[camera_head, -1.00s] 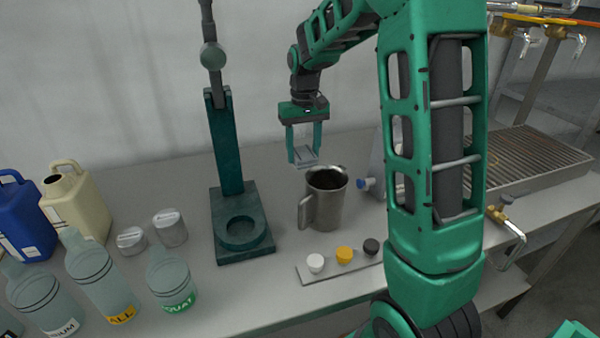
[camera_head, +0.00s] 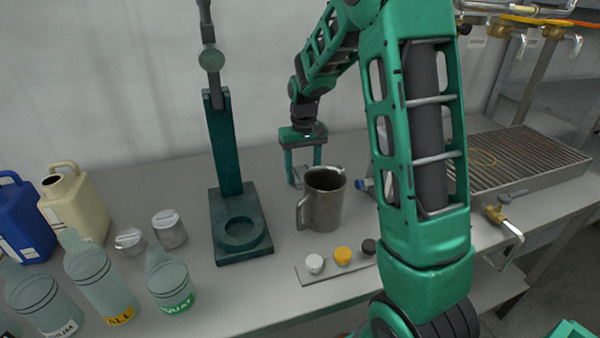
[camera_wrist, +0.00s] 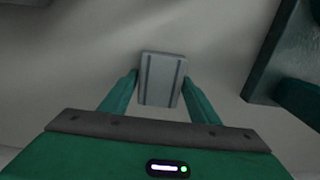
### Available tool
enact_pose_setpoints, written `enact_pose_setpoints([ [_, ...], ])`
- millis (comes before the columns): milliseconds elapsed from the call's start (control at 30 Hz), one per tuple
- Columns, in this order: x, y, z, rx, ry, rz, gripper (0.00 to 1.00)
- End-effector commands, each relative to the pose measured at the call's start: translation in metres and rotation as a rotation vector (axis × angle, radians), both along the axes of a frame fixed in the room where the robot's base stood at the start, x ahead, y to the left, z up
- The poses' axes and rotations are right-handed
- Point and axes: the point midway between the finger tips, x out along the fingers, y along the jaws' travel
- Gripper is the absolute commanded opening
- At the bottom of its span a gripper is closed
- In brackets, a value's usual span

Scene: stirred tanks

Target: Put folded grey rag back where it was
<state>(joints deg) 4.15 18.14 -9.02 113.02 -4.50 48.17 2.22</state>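The folded grey rag (camera_wrist: 162,80) is a small pale block with two dark stripes. In the wrist view it lies between the two green fingertips of my gripper (camera_wrist: 160,77), which appear to touch its sides. In the head view my gripper (camera_head: 303,173) points down, low over the bench just behind the steel jug (camera_head: 323,205). The jug's rim partly hides the fingertips and the rag there. I cannot tell for certain whether the rag touches the bench.
A dark green stand (camera_head: 240,222) is left of the jug. A strip with white, yellow and dark caps (camera_head: 343,257) lies in front. Bottles, two tins and jugs crowd the left (camera_head: 88,265). A ribbed drain tray (camera_head: 520,155) is at right. The bench (camera_head: 180,185) behind is bare.

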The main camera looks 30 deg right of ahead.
Motion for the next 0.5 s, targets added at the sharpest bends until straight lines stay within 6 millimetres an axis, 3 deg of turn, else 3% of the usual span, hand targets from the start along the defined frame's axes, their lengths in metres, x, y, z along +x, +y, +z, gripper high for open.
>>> enact_pose_setpoints([
  [367, 0.0, 0.0, 0.002, 0.0, 0.0, 0.0, 0.69],
  [500, 0.001, 0.0, 0.014, -0.001, -0.003, 0.001, 0.69],
])
